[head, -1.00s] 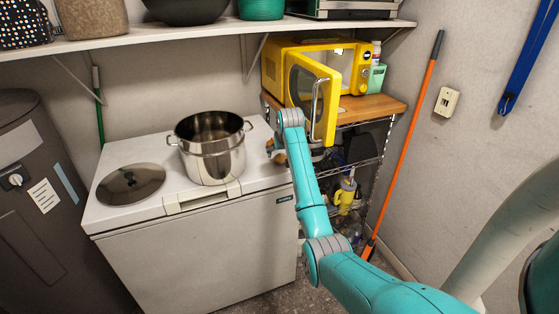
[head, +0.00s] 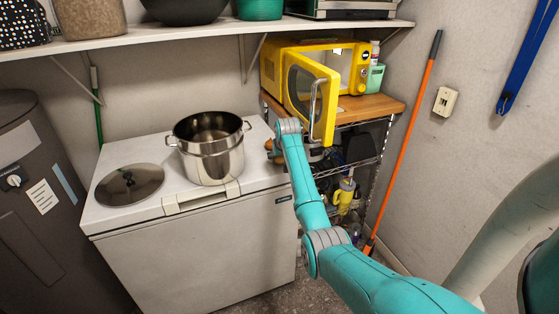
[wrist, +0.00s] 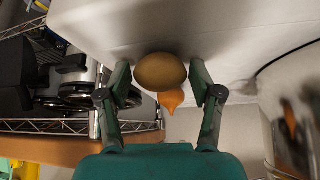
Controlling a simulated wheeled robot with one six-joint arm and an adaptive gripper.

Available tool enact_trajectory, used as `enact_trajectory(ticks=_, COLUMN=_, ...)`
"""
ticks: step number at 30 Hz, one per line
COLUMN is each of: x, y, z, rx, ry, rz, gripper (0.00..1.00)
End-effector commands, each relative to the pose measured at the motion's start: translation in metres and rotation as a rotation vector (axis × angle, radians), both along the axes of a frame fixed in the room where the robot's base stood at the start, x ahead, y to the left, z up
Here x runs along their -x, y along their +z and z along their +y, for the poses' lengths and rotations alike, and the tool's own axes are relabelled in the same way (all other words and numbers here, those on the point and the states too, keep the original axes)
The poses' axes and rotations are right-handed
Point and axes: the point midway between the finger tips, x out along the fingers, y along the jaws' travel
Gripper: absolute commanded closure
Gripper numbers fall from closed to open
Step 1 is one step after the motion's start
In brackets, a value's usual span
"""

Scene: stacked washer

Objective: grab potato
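The potato (wrist: 161,71) is a rounded yellow-brown lump on the white freezer top. In the wrist view it lies between the fingertips of my gripper (wrist: 160,80), which is open, with a small gap showing on each side. An orange pointed thing (wrist: 171,100) lies right beside the potato. In the head view a small brown shape (head: 269,144) shows at the freezer's right end beside my arm. My gripper's fingers are mostly hidden there behind the arm.
A steel pot (head: 211,160) and a dark round lid (head: 129,184) sit on the chest freezer (head: 200,250). A yellow microwave (head: 345,75) with its door (head: 310,100) open stands right on a wooden-topped wire rack (head: 370,107). Its door hangs close to my arm.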

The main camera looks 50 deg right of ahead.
Motion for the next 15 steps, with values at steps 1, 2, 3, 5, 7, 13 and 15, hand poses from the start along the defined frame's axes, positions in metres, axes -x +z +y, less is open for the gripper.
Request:
enact_trajectory(ticks=1, x=0.0000, y=0.0001, z=0.0000, rx=0.000, ry=0.000, rz=0.000, gripper=0.57)
enact_trajectory(ticks=2, x=0.0000, y=0.0000, z=0.0000, rx=0.000, ry=0.000, rz=0.000, gripper=0.64)
enact_trajectory(ticks=3, x=0.0001, y=-0.0001, z=0.0001, rx=0.000, ry=0.000, rz=0.000, gripper=0.74)
enact_trajectory(ticks=5, x=0.0000, y=-0.0001, z=0.0001, rx=0.000, ry=0.000, rz=0.000, gripper=0.82)
enact_trajectory(ticks=7, x=0.0000, y=0.0001, z=0.0001, rx=0.000, ry=0.000, rz=0.000, gripper=0.82)
enact_trajectory(ticks=13, x=-0.0001, y=0.0020, z=0.0001, rx=0.001, ry=0.000, rz=-0.001, gripper=0.82)
enact_trajectory(ticks=15, x=-0.0004, y=0.0074, z=-0.0002, rx=0.001, ry=0.000, rz=-0.001, gripper=0.82)
